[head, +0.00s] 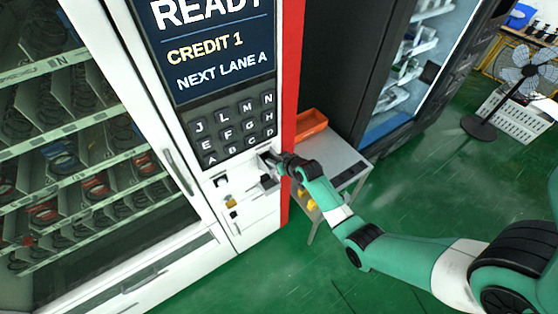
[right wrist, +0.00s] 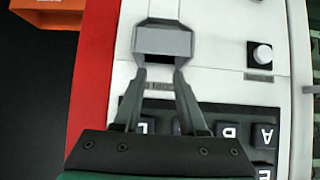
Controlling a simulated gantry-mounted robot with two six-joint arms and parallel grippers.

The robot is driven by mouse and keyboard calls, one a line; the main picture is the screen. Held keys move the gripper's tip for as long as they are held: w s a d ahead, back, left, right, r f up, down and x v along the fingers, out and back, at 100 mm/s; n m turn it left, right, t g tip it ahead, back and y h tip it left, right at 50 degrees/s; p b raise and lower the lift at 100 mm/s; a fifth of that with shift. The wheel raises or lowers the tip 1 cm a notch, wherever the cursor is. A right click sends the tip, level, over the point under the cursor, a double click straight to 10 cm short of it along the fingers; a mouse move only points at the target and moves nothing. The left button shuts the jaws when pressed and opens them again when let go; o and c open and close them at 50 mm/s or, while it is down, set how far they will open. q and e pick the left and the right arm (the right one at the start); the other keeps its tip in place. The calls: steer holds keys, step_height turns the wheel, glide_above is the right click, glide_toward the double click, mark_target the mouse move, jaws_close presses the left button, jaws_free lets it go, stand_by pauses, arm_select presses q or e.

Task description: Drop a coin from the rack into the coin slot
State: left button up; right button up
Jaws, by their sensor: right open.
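The coin slot's grey housing (right wrist: 163,41) juts from the white front of the vending machine, beside the lettered keypad (head: 234,131). My right gripper (head: 270,165) is at this housing, and it also shows in the right wrist view (right wrist: 161,72). Its two fingers are apart, with their tips at the housing's near edge; I cannot tell whether they touch it. No coin shows between the fingers. The machine's screen (head: 215,50) reads "READY" and "CREDIT 1". I cannot make out the coin rack in either view. My left gripper is not in view.
A red strip (head: 293,60) edges the machine. To its right stands a grey table (head: 338,158) with an orange bin (head: 310,122). A round button (right wrist: 262,54) sits beside the slot. A dark cooler and a fan (head: 525,75) stand farther back. The green floor at right is mostly clear.

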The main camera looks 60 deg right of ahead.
steer(key=p+v, duration=0.5)
steer(key=v, duration=0.6)
steer(key=shift+a+r, duration=0.1)
steer(key=shift+r, duration=0.05)
stand_by(0.7)
